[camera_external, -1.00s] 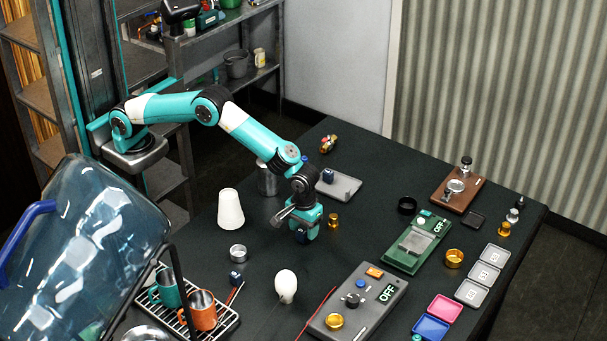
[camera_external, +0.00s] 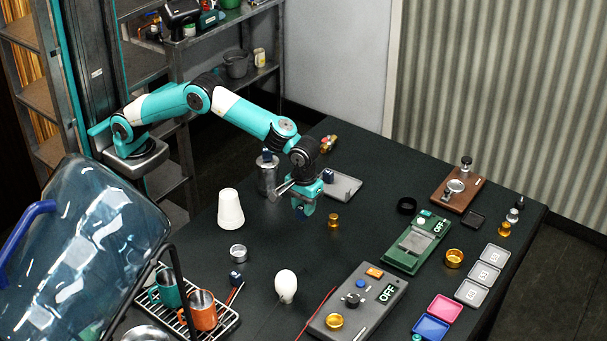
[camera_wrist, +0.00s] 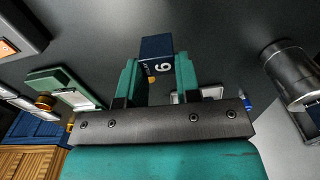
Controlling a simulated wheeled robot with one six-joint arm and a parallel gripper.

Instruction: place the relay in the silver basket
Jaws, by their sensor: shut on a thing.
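My gripper (camera_external: 303,208) is shut on a dark blue block, the relay (camera_wrist: 157,48), and holds it above the dark table. The relay has white marks on the face toward the wrist camera and is gripped between two teal fingers. In the external view the relay (camera_external: 304,212) shows only as a small dark blue patch below the fingers. I cannot make out the basket in the wrist view.
A white cone (camera_external: 230,210) stands behind the basket. A white bulb-shaped object (camera_external: 286,285) and a wire rack (camera_external: 225,322) with mugs are nearby. A tall silver canister (camera_external: 267,180) and a grey tray (camera_external: 345,187) are behind the gripper. A small brass piece (camera_external: 333,220) stands to its right.

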